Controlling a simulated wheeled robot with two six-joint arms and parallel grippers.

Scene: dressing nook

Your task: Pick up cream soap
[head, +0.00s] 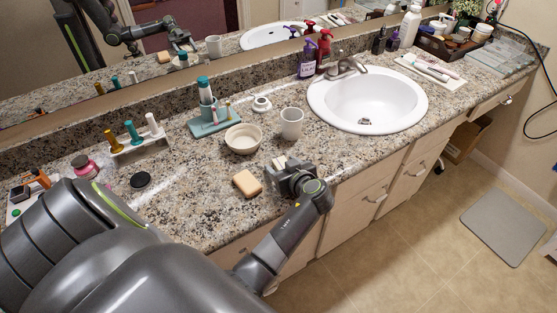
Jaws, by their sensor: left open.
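The cream soap (247,183) is a small tan-cream bar lying flat near the front of the speckled granite counter. My left gripper (275,174) is open and low over the counter, just right of the soap. There seems to be a small gap between the fingers and the bar, and nothing shows held. The fingertips are small and partly hidden by the gripper body. My right gripper is not in view.
A cream bowl (243,138) and a white cup (291,123) stand behind the soap. The sink (367,102) is right. The counter's front edge runs close below the soap.

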